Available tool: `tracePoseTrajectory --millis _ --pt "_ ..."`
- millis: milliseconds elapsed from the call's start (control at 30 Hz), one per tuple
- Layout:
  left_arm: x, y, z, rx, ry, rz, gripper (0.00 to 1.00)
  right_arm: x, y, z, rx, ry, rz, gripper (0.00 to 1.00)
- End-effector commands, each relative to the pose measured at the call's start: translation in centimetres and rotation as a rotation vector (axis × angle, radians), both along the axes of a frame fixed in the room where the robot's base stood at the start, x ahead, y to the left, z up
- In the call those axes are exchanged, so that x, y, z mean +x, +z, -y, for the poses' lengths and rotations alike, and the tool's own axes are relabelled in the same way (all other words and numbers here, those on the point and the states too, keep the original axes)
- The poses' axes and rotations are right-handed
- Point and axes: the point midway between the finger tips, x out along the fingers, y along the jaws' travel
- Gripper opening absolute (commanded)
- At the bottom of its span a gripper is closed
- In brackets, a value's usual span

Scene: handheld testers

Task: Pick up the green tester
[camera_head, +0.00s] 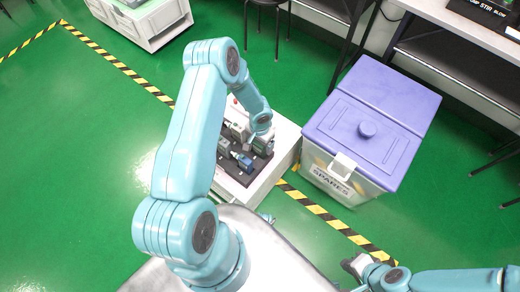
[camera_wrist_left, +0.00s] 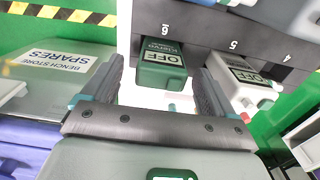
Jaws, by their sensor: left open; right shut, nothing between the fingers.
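In the left wrist view the green tester (camera_wrist_left: 162,77) sits at slot 6 of the dark rack (camera_wrist_left: 200,38), with an OFF label facing the camera. My left gripper (camera_wrist_left: 158,88) is open, with one finger on each side of the green tester and nothing gripped. In the head view my left gripper (camera_head: 264,148) is over the right side of the rack and hides the green tester. My right gripper (camera_head: 353,264) is shut and empty, low over the floor near the bottom right.
A white tester (camera_wrist_left: 240,88) stands at slot 5, close beside the right finger. A blue tester (camera_head: 243,162) shows further left on the rack. The spares bin (camera_head: 365,140) with its purple lid stands right of the white bench (camera_head: 284,150). Green floor is clear at left.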

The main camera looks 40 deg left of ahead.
Motion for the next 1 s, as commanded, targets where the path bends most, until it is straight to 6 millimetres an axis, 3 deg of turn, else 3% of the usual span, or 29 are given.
tracePoseTrajectory --millis 167,433,467,633,1000 --pt "0.0 -2.7 -0.1 0.0 0.001 -0.002 0.87 0.0 -0.4 0.0 0.0 0.0 0.0 0.0" --pt "0.2 -3.1 -0.1 0.0 0.003 0.0 0.87 0.0 -0.3 0.0 0.0 0.0 0.0 0.0" --pt "0.2 -3.1 -0.1 0.0 0.003 0.0 0.84 0.0 -0.3 0.0 0.0 0.0 0.0 0.0" --pt "0.3 -3.1 -0.1 0.0 0.005 0.0 0.29 0.0 -0.3 0.0 0.0 0.0 0.0 0.0" --pt "0.3 -2.5 -0.2 0.001 0.004 0.002 0.28 0.0 -0.2 0.0 0.0 0.0 0.0 0.0"
